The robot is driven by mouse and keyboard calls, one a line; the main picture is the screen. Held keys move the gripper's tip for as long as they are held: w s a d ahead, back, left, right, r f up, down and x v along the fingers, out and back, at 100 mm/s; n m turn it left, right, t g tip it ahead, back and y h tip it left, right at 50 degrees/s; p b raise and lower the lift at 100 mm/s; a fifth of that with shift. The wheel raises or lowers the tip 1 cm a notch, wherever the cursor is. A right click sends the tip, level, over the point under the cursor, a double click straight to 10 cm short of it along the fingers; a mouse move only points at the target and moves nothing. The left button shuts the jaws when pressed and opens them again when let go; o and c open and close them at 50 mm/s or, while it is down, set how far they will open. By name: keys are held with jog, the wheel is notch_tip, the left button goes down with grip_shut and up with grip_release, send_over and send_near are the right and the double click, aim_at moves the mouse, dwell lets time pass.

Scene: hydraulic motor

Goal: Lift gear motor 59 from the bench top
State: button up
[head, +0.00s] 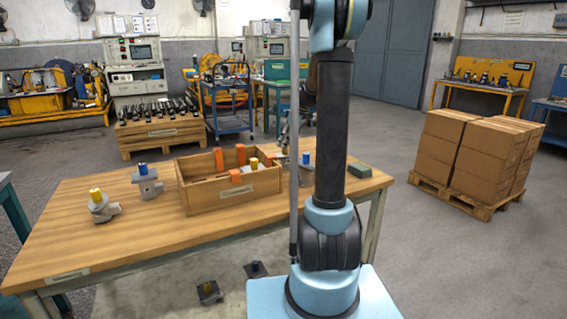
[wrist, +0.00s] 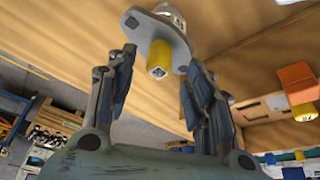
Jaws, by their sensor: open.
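In the wrist view, a grey gear motor with a yellow cap (wrist: 159,60) and a white label stands on the wooden bench top (wrist: 75,30). I cannot read its number. My gripper (wrist: 161,68) is open, with one finger on each side of the yellow cap; I cannot tell whether either touches the motor. In the head view, a yellow-capped motor (head: 101,208) stands on the bench's left part, and a blue-capped motor (head: 148,184) behind it. Another blue-capped part (head: 306,160) is partly hidden by my arm.
An open wooden box (head: 238,193) holding orange parts and a yellow-capped part stands mid-bench. A dark green block (head: 359,170) lies near the right edge. Cartons on a pallet (head: 475,150) stand at right. The bench's front left is clear.

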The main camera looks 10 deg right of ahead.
aim_at(285, 157)
jog(key=shift+x, duration=1.6)
jog(key=shift+d, duration=0.1)
grip_shut()
